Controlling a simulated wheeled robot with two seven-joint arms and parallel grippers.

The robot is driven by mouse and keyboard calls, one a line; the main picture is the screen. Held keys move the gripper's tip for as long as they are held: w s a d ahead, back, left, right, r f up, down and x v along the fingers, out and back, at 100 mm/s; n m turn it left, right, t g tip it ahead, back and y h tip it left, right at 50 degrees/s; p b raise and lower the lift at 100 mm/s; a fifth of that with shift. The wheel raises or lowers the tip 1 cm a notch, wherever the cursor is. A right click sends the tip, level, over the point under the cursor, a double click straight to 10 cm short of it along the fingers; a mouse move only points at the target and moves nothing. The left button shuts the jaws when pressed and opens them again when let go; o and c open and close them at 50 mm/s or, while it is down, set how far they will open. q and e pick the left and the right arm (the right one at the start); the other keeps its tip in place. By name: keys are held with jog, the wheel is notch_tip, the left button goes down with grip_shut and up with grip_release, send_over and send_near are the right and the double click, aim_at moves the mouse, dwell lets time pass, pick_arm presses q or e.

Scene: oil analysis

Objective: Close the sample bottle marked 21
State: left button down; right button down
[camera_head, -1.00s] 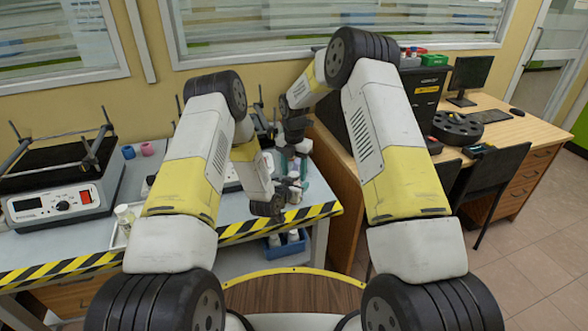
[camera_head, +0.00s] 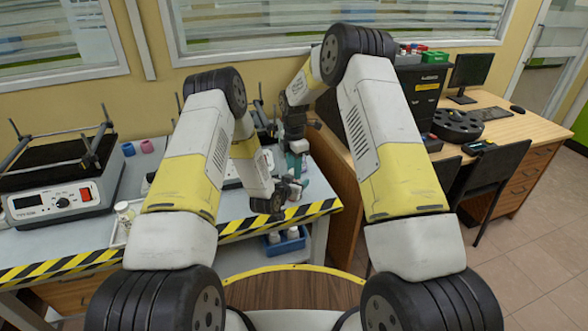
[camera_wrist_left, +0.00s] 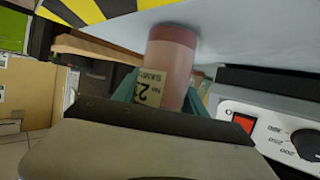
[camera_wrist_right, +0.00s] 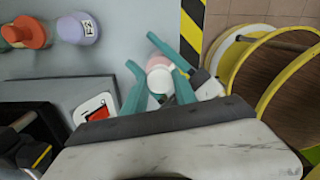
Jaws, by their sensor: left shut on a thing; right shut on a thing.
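The sample bottle marked 21 (camera_wrist_left: 170,58) is pinkish with a darker red end, and its label reads 21 in the left wrist view. My left gripper (camera_head: 289,187) is shut on it near the table's front edge. My right gripper (camera_head: 296,163) is above the left one, pointing down. In the right wrist view a round white cap (camera_wrist_right: 160,80) sits between its teal fingertips, over the bottle's pinkish body (camera_wrist_right: 155,58). I take it that the right gripper is shut on this cap. The seam between cap and bottle is hidden.
A shaker with a control panel (camera_head: 62,200) stands at the left of the table. A lilac bottle (camera_wrist_right: 78,28) and an orange one (camera_wrist_right: 28,32) show in the right wrist view. A blue crate (camera_head: 288,248) with white-topped bottles is below. A wooden desk (camera_head: 540,135) stands to the right.

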jog(key=c, duration=1)
grip_release()
jog(key=shift+r, duration=2.3)
jog(key=shift+r+n, duration=1.1)
jog(key=shift+r, duration=0.65)
jog(key=shift+c, duration=0.4)
jog(key=shift+f, duration=4.05)
